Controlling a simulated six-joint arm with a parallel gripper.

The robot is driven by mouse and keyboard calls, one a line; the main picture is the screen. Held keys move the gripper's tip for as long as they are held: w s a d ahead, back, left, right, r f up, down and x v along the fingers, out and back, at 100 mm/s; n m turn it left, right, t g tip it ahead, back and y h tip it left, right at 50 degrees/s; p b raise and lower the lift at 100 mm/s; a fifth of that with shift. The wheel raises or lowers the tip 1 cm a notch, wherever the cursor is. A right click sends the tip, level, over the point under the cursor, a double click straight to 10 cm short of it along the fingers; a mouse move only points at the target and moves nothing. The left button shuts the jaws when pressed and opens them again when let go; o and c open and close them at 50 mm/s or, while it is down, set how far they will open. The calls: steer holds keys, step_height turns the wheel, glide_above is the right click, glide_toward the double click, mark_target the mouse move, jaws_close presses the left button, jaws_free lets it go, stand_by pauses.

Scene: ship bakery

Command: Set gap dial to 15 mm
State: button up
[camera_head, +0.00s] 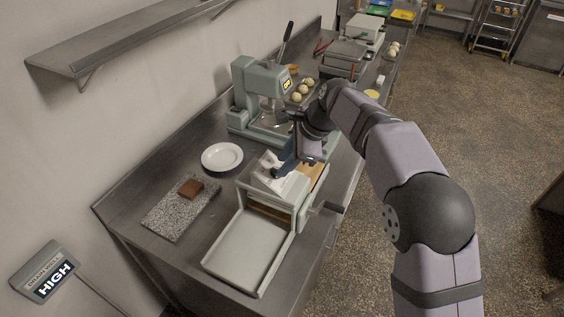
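A pale grey-green machine (299,190) with a sloping tray in front stands at the near end of the steel counter. I take it for the one with the gap dial. Its light top panel (268,174) has some dark marks, too small to read. I cannot make out the dial or its setting. My gripper (281,172) points down and left, with its dark tip over or at the right side of this panel. I cannot tell whether it touches anything or whether its fingers are open or shut.
A white plate (222,156) and a speckled slab (178,212) with a brown block (191,188) lie left of the machine. A mixer-like machine (252,82) stands behind, with dough balls (302,91) beside it. A wall shelf (130,42) hangs upper left. A sign (48,274) reads HIGH.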

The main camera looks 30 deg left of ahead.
steer(key=shift+p+x, duration=0.3)
steer(key=shift+x, duration=0.9)
steer(key=shift+c, duration=0.3)
jaws_close()
steer(key=shift+n, duration=0.3)
steer(key=n+b, duration=0.3)
steer(key=n, duration=0.3)
steer(key=shift+d+f, duration=0.1)
steer(key=n+b, duration=0.2)
steer(key=n, duration=0.3)
steer(key=shift+y, duration=0.4)
steer(key=shift+n, duration=0.3)
steer(key=shift+t, duration=0.3)
